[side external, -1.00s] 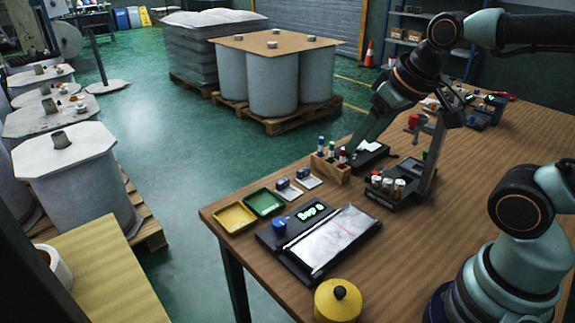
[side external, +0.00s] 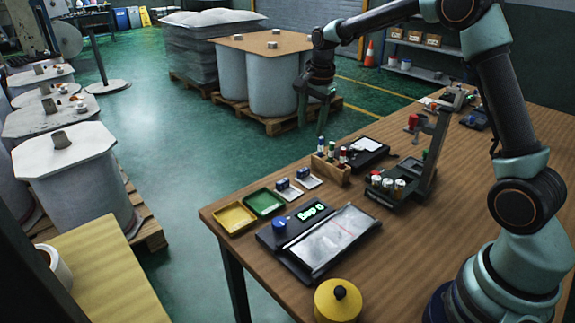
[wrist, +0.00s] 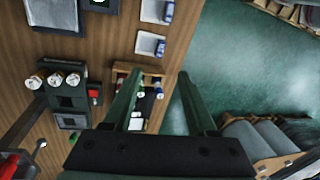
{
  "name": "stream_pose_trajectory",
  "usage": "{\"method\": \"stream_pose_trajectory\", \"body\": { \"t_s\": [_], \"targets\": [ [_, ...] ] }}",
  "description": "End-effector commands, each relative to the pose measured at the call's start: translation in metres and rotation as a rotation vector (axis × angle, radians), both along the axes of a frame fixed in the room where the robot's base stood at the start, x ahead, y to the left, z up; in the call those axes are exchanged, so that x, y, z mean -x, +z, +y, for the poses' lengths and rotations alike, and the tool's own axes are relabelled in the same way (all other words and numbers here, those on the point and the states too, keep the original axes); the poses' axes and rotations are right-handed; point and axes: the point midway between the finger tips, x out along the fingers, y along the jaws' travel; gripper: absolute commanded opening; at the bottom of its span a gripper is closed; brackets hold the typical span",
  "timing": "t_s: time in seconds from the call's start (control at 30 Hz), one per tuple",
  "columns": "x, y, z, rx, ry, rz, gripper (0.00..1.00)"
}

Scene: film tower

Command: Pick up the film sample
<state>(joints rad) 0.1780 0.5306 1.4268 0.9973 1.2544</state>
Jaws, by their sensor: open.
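A silvery, see-through flat sheet (side external: 332,240), the most film-like thing in view, lies on a black device (side external: 268,238) with a blue knob and green lit text. I cannot tell for certain that it is the film sample. Its grey surface shows at the upper left of the wrist view (wrist: 52,14). My gripper (side external: 312,120) is open and empty, pointing down, high above the far-left edge of the table. In the wrist view, both fingers (wrist: 158,75) are apart, with a wooden rack of vials (wrist: 150,98) below and between them.
The wooden rack (side external: 330,170) holds small coloured-cap vials. A dark stand (side external: 431,160) with white-capped vials rises beside it. Yellow (side external: 235,218) and green (side external: 264,203) trays, two small cards with blue items (side external: 309,181) and a yellow lidded pot (side external: 338,302) stand around.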

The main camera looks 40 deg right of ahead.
Motion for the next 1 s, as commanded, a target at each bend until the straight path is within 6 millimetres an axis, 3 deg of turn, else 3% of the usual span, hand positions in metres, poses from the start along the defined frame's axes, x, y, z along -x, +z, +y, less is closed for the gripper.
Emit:
{"method": "stream_pose_trajectory", "body": {
  "t_s": [0.1, 0.3, 0.7, 1.0],
  "targets": [
    [-0.013, -0.025, -0.011, -0.023, -0.116, 0.025, 0.57],
    [-0.021, -0.044, -0.018, -0.038, -0.205, 0.04, 0.57],
    [-0.028, -0.102, -0.019, -0.039, -0.209, 0.041, 0.57],
    [-0.029, -0.126, -0.018, -0.039, -0.208, 0.042, 0.57]
  ]
}}
